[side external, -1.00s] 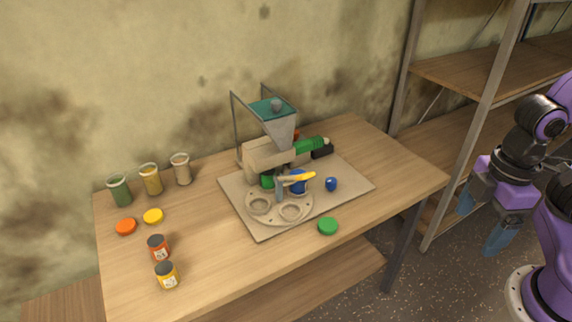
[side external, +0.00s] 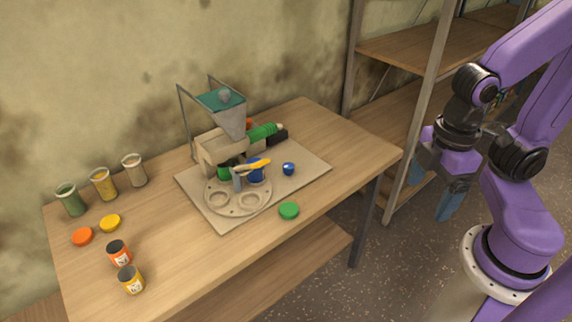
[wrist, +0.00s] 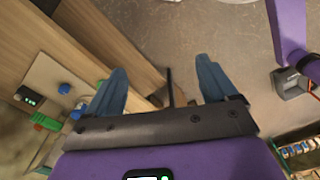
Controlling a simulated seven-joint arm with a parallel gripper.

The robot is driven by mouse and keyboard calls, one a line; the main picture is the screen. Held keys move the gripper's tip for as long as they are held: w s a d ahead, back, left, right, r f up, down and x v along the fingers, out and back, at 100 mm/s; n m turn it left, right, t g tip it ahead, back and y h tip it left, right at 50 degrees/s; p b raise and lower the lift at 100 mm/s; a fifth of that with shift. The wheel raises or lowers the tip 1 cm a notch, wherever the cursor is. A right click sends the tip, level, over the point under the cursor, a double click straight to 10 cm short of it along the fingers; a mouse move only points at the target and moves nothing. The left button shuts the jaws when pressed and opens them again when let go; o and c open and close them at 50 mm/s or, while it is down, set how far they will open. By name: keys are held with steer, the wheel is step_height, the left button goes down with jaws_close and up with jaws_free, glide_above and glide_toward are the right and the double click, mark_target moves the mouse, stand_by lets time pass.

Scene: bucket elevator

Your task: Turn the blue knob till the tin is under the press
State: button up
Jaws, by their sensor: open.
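The blue knob (side external: 289,168) sits on the beige base board (side external: 312,172), right of the round plate (side external: 237,205) with round pockets; it also shows in the wrist view (wrist: 64,88). A blue part with a yellow lever (side external: 258,165), perhaps the press, stands at the plate's back edge. An orange-labelled tin (side external: 119,254) and a yellow-labelled tin (side external: 132,280) stand on the table at front left. The two front pockets look empty; the plate's back is partly hidden. My gripper (side external: 432,192) is open and empty, right of the table and well away from the knob; its fingers show in the wrist view (wrist: 165,80).
A hopper (side external: 226,115) on a frame stands behind the plate. Green, yellow and white cups (side external: 103,184) stand at back left, with orange and yellow discs (side external: 110,223) before them. A green disc (side external: 289,210) lies near the front edge. A shelf rack (side external: 425,110) stands right of the table.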

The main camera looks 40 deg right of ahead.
steer(key=shift+c, duration=0.4)
steer(key=c, duration=0.4)
steer(key=shift+o, duration=0.2)
steer(key=w+a+r, duration=0.1)
steer(key=w+a, duration=0.4)
steer(key=w, duration=0.7)
steer(key=n, duration=0.3)
glide_above(288, 165)
step_height(288, 165, down, 8)
step_height(288, 165, down, 16)
steer(key=shift+f, duration=0.1)
steer(key=c, duration=1)
